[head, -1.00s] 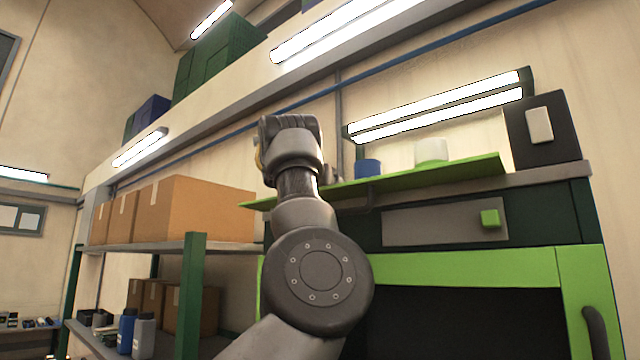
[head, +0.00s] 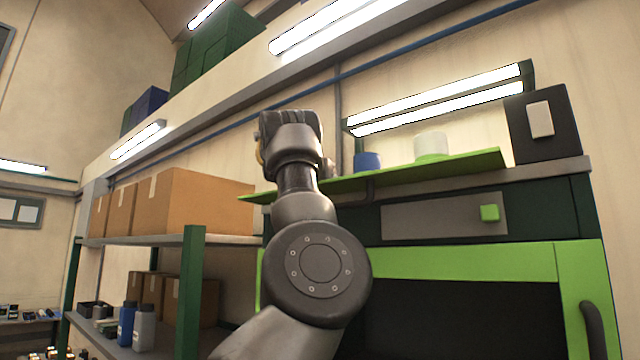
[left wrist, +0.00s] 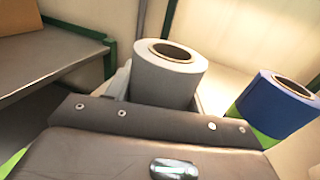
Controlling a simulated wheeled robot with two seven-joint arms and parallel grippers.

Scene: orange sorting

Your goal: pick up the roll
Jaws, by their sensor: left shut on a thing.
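A light grey roll (left wrist: 165,85) with a dark hollow core stands upright in the left wrist view. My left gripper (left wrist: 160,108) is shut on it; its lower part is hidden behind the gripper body. In the head view my left arm rises in front of the green shelf (head: 455,168), and its wrist hides the fingers and most of the held roll. A blue roll (left wrist: 275,102) stands apart to the right of the grey one; it also shows on the shelf in the head view (head: 368,161). A white roll (head: 431,145) stands farther right on that shelf. My right gripper is out of view.
A dark box (head: 541,125) stands at the shelf's right end. Below is a green-framed machine (head: 465,262) with a handle. A rack (head: 194,290) with cardboard boxes (head: 195,205) and bottles (head: 145,328) stands at left. Lamps (head: 440,105) hang above the shelf.

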